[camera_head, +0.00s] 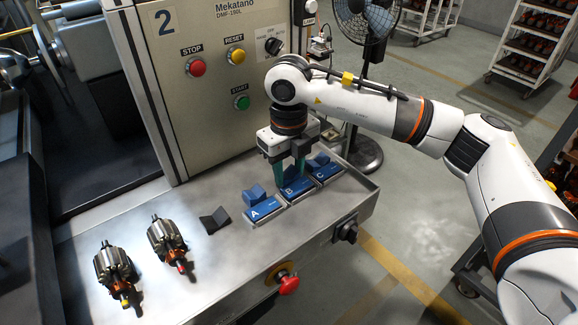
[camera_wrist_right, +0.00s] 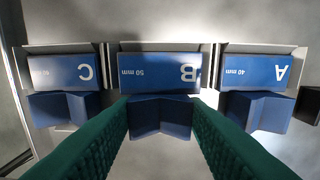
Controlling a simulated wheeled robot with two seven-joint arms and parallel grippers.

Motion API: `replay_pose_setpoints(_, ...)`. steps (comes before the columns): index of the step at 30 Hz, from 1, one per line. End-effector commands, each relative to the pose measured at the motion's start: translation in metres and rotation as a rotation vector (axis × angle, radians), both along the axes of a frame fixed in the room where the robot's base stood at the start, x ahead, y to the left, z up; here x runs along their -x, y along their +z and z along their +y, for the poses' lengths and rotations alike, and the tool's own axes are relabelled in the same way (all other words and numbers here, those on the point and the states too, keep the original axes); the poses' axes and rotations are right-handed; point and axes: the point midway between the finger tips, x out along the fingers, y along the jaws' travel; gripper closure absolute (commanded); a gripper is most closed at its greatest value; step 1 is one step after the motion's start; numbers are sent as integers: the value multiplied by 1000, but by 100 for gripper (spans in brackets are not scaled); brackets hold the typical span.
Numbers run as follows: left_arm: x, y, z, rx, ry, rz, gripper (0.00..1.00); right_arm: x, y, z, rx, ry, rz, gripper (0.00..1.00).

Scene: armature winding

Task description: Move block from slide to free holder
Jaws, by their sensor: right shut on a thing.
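Three blue holders stand in a row on the metal table: A (camera_head: 264,208), B (camera_head: 297,189) and C (camera_head: 326,172). In the wrist view, A (camera_wrist_right: 262,70) reads 40 mm and B (camera_wrist_right: 150,70) reads 50 mm; C (camera_wrist_right: 60,72) is at the left. A blue V-notched block sits beside each label: at A (camera_wrist_right: 258,110), at B (camera_wrist_right: 160,117) and at C (camera_wrist_right: 65,109). My right gripper (camera_head: 289,178) points down over holder B, its green fingers shut on the middle block. My left gripper is out of view.
A dark V-shaped block (camera_head: 214,220) lies left of holder A. The control panel (camera_head: 215,85) rises behind. A red knob (camera_head: 288,285) is on the front edge.

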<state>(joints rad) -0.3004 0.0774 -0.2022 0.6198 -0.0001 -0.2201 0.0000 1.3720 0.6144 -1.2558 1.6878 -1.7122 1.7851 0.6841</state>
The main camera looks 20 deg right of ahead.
Motion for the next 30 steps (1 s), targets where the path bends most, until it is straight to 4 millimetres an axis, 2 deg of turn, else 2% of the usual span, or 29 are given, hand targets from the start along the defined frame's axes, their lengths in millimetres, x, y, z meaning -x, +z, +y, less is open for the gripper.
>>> replay_pose_setpoints(15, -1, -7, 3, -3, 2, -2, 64, 0, -7, 0, 0, 0, -1, 87)
replay_pose_setpoints(16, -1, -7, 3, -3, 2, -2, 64, 0, -7, 0, 0, 0, -1, 59)
replay_pose_setpoints(20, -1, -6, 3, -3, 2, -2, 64, 0, -6, 0, 0, 0, 0, 38)
replay_pose_setpoints(21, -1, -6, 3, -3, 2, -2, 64, 0, -6, 0, 0, 0, 0, 35)
replay_pose_setpoints(30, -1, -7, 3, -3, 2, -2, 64, 0, -4, 0, 0, 0, 0, 35)
